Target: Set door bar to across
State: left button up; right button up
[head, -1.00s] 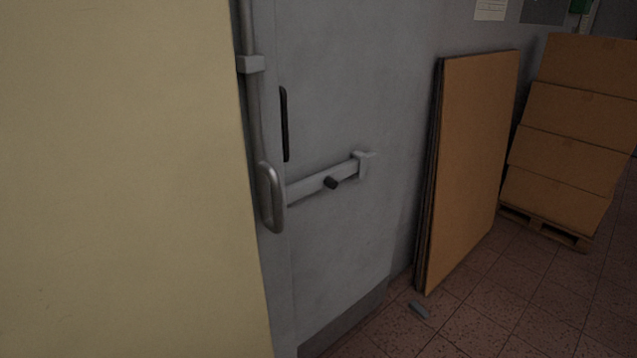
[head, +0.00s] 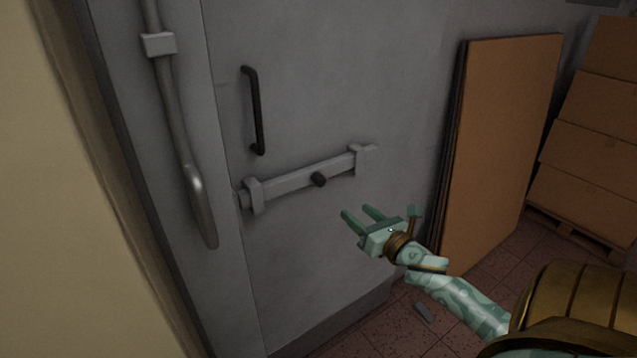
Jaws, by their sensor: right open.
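The door bar (head: 288,184) is a grey flat bar on the grey door (head: 300,90). It lies roughly level, held in a left bracket (head: 255,195) and a right bracket (head: 363,158). A dark round knob (head: 318,180) sticks out from its middle. Its left end shows just past the left bracket, near the door's left edge; I cannot tell whether it reaches the frame. My right gripper (head: 360,216) is open and empty, below and right of the knob, apart from the bar. My left gripper is not in view.
A dark pull handle (head: 255,110) is above the bar. A grey pipe with a metal handle (head: 201,205) runs down left of the door. Brown boards (head: 505,140) lean at the right, beside stacked boxes (head: 590,140) on a pallet.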

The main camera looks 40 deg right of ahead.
aim_at(322, 183)
jog(key=w, duration=0.5)
jog(key=w+d+b, duration=0.1)
jog(key=w, duration=0.4)
jog(key=w+d+b, duration=0.1)
jog(key=w, duration=0.4)
jog(key=shift+w+d+f, duration=0.1)
jog(key=shift+w+d, duration=0.15)
jog(key=shift+w, duration=0.15)
jog(key=shift+c, duration=0.2)
